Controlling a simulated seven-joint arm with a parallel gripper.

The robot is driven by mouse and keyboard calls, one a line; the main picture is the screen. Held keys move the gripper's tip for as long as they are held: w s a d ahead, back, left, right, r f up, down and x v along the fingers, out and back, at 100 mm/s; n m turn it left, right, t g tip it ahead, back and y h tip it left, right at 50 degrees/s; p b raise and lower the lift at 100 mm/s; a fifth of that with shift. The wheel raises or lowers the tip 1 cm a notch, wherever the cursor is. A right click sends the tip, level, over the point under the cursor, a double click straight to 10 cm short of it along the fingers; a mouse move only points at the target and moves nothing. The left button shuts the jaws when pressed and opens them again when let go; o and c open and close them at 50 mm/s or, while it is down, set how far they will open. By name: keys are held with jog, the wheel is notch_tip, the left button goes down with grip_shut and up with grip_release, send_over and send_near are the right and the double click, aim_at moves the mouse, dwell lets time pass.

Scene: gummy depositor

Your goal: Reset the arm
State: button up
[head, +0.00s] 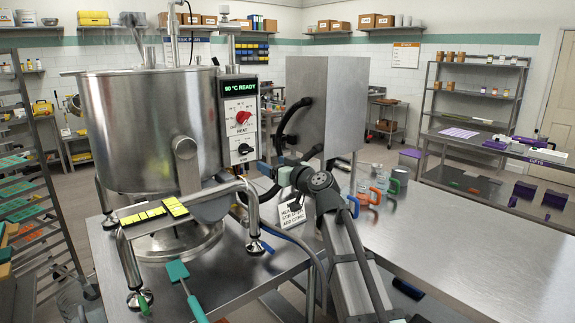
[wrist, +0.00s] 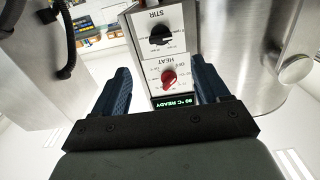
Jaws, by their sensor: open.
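My arm rises from the steel table in the head view, bent at a dark joint. My gripper (wrist: 163,84) points at the control box (head: 240,120) on the kettle's right side. In the wrist view its two blue fingers are spread wide, with nothing between them but the control box beyond. That view is upside down and shows the red HEAT knob (wrist: 169,79), the black STIR knob (wrist: 160,34) and the lit display (wrist: 174,102). In the head view the display (head: 241,86) reads 90 °C READY. Contact between the fingers and the box cannot be made out.
The large steel kettle (head: 140,125) stands left of the box. A grey panel (head: 322,105) rises behind my arm. The right table (head: 470,245) is mostly clear.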

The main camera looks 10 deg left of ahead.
jog(key=s+d+f+m+g+h, duration=0.2)
jog(key=s+d+f+g+h, duration=0.3)
jog(key=f, duration=1.2)
jog(key=s+d+f+m+g+h, duration=0.25)
jog(key=s+d+f, duration=0.45)
jog(key=f, duration=1)
jog(key=s+d+f+m+g+h, duration=0.35)
jog(key=s+f, duration=0.35)
jog(key=f, duration=0.9)
jog(key=s+d+f+g+h, duration=0.15)
jog(key=s+d+f, duration=0.25)
jog(key=s+f, duration=0.4)
jog(key=s+d+f+g+h, duration=0.1)
jog(key=s+d+f+g, duration=0.1)
jog(key=s+d+f, duration=0.45)
jog(key=s+d+f+g, duration=0.1)
jog(key=s+f+g, duration=0.1)
jog(key=s+f, duration=0.5)
jog(key=s+d+f+g, duration=0.2)
jog(key=s+f, duration=0.5)
jog(key=s, duration=0.9)
jog(key=shift+s+d+m+g+y, duration=0.25)
jog(key=shift+m+g+y, duration=0.15)
jog(key=shift+g, duration=0.15)
